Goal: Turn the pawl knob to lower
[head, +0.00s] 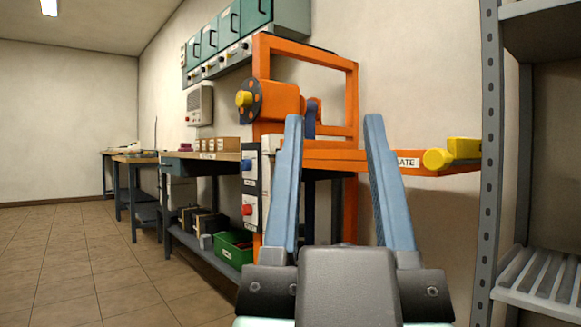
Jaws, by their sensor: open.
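An orange frame (353,93) stands against the wall and carries an orange drum (281,102). On the drum's left end is a dark disc with orange spots (257,101) and a yellow knob (243,98) at its middle. I cannot read any marking by this knob, nor tell surely that it is the pawl knob. A panel (251,190) below has a blue knob (247,165) and a red knob (247,210); their labels are too small to read. My gripper (333,122) is open and empty, its two blue-grey fingers pointing up and apart in front of the frame.
A metal rack (492,150) closes the right side. Workbenches line the wall, with a green crate (233,247) below. The tiled floor left is clear.

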